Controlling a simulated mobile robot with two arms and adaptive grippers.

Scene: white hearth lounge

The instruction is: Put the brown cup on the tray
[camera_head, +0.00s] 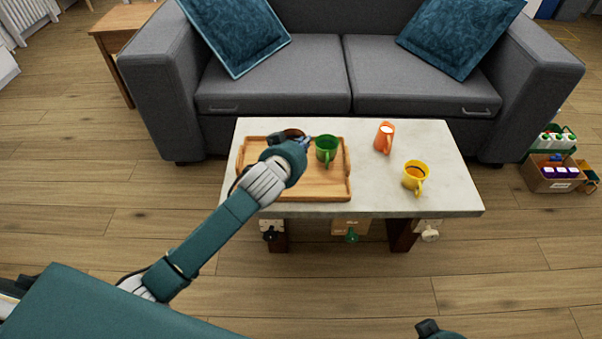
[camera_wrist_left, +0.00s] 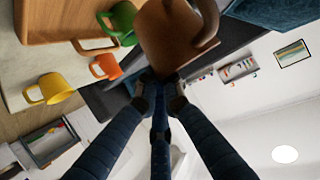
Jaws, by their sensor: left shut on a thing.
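The brown cup (camera_head: 292,133) is at the back of the wooden tray (camera_head: 325,190), mostly hidden by my left gripper (camera_head: 304,142). In the left wrist view the brown cup (camera_wrist_left: 165,45) is large, between the fingertips of my left gripper (camera_wrist_left: 160,82), which is shut on it. I cannot tell whether the cup touches the tray or hangs just above it. A green cup (camera_head: 326,150) is on the tray, right of the gripper. A dark tip, seemingly of my right arm (camera_head: 430,329), shows at the bottom edge; its fingers cannot be made out.
The tray lies on the left of a pale low table (camera_head: 450,185). An orange cup (camera_head: 384,138) and a yellow cup (camera_head: 415,176) stand right of it. A grey sofa (camera_head: 290,80) is close behind. A box of items (camera_head: 552,175) is on the floor at right.

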